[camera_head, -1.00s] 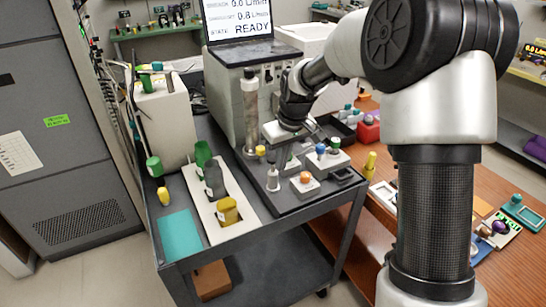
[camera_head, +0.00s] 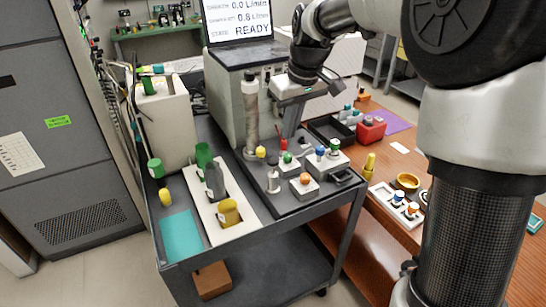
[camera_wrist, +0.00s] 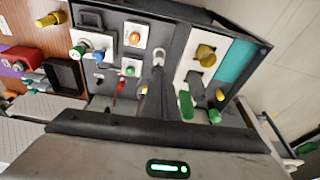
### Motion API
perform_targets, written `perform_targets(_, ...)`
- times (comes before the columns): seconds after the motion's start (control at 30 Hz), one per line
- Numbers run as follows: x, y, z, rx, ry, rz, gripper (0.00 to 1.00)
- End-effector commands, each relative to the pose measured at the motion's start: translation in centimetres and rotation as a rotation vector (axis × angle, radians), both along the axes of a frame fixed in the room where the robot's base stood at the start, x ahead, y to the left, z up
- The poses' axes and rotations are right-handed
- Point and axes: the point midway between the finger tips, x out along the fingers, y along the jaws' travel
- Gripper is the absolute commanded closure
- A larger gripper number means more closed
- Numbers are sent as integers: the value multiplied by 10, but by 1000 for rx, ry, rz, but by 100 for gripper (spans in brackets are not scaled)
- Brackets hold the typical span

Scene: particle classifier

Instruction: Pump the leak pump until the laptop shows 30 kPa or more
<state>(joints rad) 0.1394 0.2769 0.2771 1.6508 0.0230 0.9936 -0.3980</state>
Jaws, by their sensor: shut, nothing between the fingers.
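The laptop screen (camera_head: 237,20) at the top of the head view shows 0.0 L/min, 0.8 L/min and READY; its top is cut off, and I see no kPa reading. A small grey upright fitting (camera_head: 273,180) with a pale stem stands on the cart's dark tray. It may be the leak pump, but I cannot tell for sure. My gripper (camera_head: 289,134) points down, shut and empty, above the back of the tray, behind and slightly right of that fitting. In the wrist view its grey fingers (camera_wrist: 156,80) show near the middle.
White blocks with an orange knob (camera_head: 305,179), a green knob (camera_head: 288,157) and a blue knob (camera_head: 320,150) crowd the tray. A clear column (camera_head: 250,115) stands left of my gripper. A white rack (camera_head: 227,235) holds bottles. A red box (camera_head: 371,129) sits on the wooden table.

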Motion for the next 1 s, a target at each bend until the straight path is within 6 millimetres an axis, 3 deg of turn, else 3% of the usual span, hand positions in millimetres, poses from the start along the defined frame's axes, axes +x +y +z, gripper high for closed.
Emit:
perform_targets(0.1, -3, -3, 20, -1, -3, 0, 100)
perform_targets(0.3, -7, -4, 32, 0, -1, 0, 100)
perform_targets(1.0, -7, -4, 33, 0, 0, 0, 100)
